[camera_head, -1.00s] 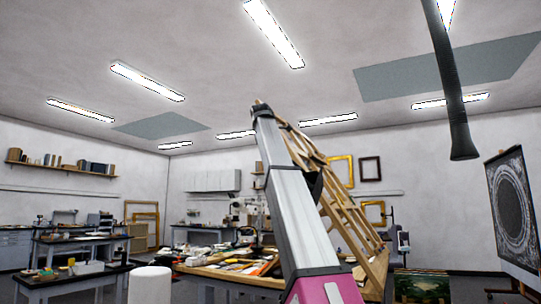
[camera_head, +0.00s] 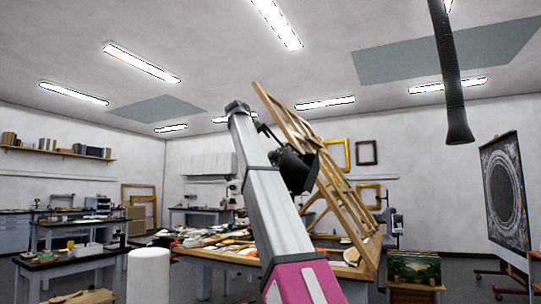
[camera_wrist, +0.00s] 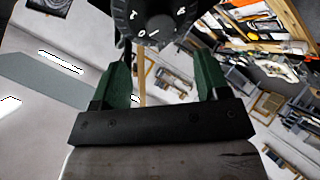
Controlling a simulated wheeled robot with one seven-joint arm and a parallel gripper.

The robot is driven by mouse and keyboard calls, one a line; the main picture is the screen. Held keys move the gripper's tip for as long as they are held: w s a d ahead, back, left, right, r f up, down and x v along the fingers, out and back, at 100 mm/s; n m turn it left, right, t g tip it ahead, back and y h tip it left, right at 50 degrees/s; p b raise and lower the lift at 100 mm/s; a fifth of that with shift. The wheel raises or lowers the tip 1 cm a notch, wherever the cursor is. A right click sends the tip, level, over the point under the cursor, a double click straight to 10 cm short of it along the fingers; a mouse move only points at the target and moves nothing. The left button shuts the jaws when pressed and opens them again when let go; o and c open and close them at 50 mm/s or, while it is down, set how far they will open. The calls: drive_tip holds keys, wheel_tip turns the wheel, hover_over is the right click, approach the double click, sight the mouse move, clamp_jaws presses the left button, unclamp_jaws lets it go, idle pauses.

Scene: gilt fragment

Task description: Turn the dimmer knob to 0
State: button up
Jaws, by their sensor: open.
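In the wrist view, a black round dial (camera_wrist: 125,18) with white marks lies at the top centre, cut by the frame edge. A darker dimmer knob (camera_wrist: 160,24) sits in its middle. A white 0 shows on the lower left of the dial. I cannot tell which mark the knob points to. My gripper (camera_wrist: 163,66) has two green fingers spread apart, with nothing seen between them. The dial lies beyond the fingertips, and I see no finger closed on it. In the head view, the dial cannot be made out.
A tall wooden easel frame (camera_head: 322,160) leans close by my arm in the head view. A cluttered worktable (camera_head: 218,252) stands beneath. A white cylinder (camera_head: 148,275) stands front left. A black hose (camera_head: 447,75) hangs at right, near a dark panel on a stand (camera_head: 505,190).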

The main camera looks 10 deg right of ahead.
sight(271, 154)
drive_tip(key=w+d+f+m+h, duration=0.1)
drive_tip(key=w+d+m, duration=0.1)
drive_tip(key=m, duration=0.1)
drive_tip(key=w+d+f+m+h, duration=0.1)
drive_tip(key=w+d+f+m, duration=0.1)
drive_tip(key=m, duration=0.1)
drive_tip(key=w+d+f+m, duration=0.1)
drive_tip(key=f+m, duration=0.1)
drive_tip(key=m, duration=0.2)
drive_tip(key=shift+w+d+h, duration=0.4)
drive_tip(key=shift+c, duration=0.4)
drive_tip(key=c, duration=0.8)
